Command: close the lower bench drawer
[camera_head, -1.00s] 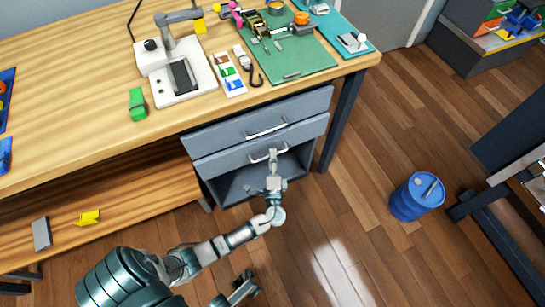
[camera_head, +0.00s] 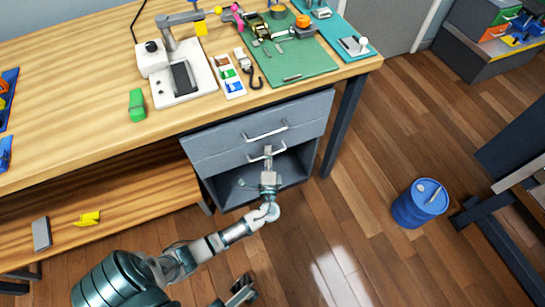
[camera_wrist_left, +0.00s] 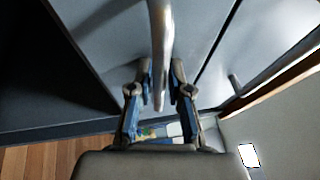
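The grey lower drawer (camera_head: 231,161) is under the workbench's right end, just beneath the upper drawer (camera_head: 222,137). Its front sits close to the upper drawer's front; whether it is flush is hard to tell. My left gripper (camera_head: 267,157) is at the silver bar handle (camera_head: 281,147) of the lower drawer. In the left wrist view the handle bar (camera_wrist_left: 160,40) runs between the two fingers of my left gripper (camera_wrist_left: 161,75), which close in on either side of it. My right gripper (camera_head: 242,288) is low at the bottom edge, apart from the drawer; its opening is unclear.
An open compartment (camera_head: 228,190) lies below the lower drawer. The bench leg (camera_head: 343,125) stands to the right. A blue barrel (camera_head: 418,204) stands on the floor farther right, with clear floor between. A wooden shelf (camera_head: 130,192) is at the left.

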